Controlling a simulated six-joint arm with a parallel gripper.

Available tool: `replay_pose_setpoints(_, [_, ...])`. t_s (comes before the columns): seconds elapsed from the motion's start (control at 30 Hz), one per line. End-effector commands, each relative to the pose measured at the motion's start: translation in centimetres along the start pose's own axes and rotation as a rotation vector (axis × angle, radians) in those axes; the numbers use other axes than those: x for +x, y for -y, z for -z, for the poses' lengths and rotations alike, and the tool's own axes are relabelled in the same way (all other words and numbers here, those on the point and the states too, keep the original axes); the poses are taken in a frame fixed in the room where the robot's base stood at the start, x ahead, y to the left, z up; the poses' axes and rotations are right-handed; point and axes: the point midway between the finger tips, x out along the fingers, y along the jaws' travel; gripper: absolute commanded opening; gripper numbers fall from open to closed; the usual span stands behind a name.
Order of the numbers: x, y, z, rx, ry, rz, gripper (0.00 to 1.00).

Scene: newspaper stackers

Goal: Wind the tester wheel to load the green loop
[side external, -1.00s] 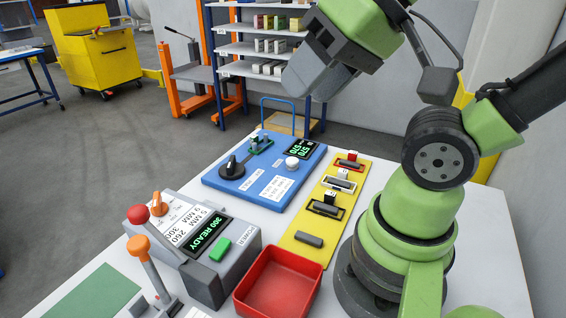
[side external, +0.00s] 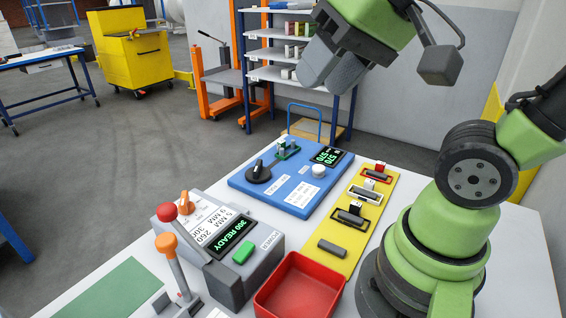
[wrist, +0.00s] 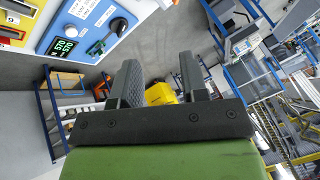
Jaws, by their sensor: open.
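The tester is a blue board (side external: 240,181) on the white table. A black round wheel with an upright handle (side external: 258,173) sits at its left end. A small green loop (side external: 287,150) is on a fixture at the board's far edge. Its display (side external: 328,156) reads 570 twice, and a white knob (side external: 318,171) stands nearby. My gripper (side external: 326,82) is open and empty, high above and behind the board, touching nothing. In the wrist view its fingers (wrist: 161,72) are apart; the wheel (wrist: 118,27) and green loop (wrist: 96,48) lie to the upper left.
A grey device (side external: 225,260) with an orange knob, a display reading 300 READY and levers stands front left. A red tray (side external: 300,288) is beside it. Shelves (side external: 285,50) stand behind the table.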

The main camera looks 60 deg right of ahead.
Motion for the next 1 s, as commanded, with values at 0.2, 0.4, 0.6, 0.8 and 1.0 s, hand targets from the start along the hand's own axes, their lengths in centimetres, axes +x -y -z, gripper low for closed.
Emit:
replay_pose_setpoints(0.2, [3.5, 0.3, 6.9, 0.161, 0.093, -0.118, 0.40])
replay_pose_setpoints(0.4, [8.9, -1.2, 12.1, 0.313, 0.166, -0.229, 0.40])
replay_pose_setpoints(0.6, [15.8, -4.6, 15.5, 0.468, 0.232, -0.346, 0.40])
replay_pose_setpoints(0.8, [22.4, -8.9, 16.5, 0.604, 0.282, -0.450, 0.40])
replay_pose_setpoints(1.0, [25.8, -11.4, 16.1, 0.677, 0.304, -0.506, 0.40])
